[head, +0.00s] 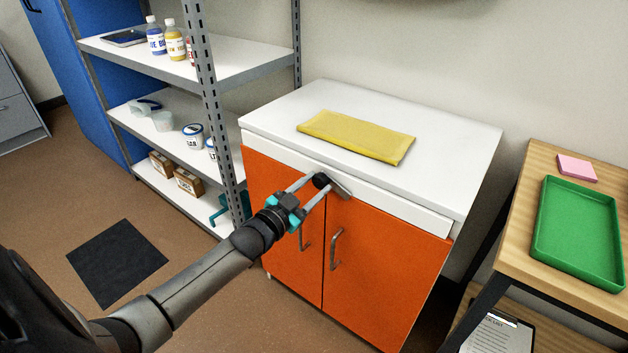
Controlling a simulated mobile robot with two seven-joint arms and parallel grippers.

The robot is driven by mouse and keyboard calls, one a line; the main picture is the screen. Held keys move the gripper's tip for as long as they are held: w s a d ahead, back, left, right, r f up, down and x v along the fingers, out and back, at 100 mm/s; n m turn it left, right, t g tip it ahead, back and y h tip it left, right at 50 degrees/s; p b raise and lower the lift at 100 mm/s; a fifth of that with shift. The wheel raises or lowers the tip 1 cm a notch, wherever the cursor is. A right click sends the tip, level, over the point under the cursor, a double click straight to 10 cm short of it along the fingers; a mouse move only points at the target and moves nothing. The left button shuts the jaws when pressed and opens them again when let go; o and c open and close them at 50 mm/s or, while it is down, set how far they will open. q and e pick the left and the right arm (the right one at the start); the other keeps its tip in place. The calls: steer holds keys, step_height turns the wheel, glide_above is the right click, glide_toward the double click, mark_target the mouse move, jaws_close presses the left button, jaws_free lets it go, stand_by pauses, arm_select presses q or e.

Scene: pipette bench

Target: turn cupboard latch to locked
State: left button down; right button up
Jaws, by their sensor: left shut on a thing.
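The cupboard (385,270) has two orange doors, metal bar handles and a white top. Its latch (341,188), a grey plate with a dark knob, sits at the top of the doors near the seam between them. My left gripper (323,183) reaches in from the left and is shut on the latch's dark knob. The fingers partly hide the latch, so I cannot tell its exact turn. Both doors look closed. My right gripper is not in view.
A folded yellow cloth (357,137) lies on the cupboard top. A metal shelf unit (253,67) with bottles, tubs and boxes stands close on the left. A wooden table (510,240) with a green tray (540,262) and pink pad (577,168) stands on the right.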

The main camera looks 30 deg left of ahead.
arm_select(q)
steer(key=m+p, duration=0.1)
steer(key=m, duration=0.1)
steer(key=shift+m, duration=0.4)
steer(key=m+p, duration=0.1)
steer(key=m, duration=0.2)
steer(key=shift+m, duration=4)
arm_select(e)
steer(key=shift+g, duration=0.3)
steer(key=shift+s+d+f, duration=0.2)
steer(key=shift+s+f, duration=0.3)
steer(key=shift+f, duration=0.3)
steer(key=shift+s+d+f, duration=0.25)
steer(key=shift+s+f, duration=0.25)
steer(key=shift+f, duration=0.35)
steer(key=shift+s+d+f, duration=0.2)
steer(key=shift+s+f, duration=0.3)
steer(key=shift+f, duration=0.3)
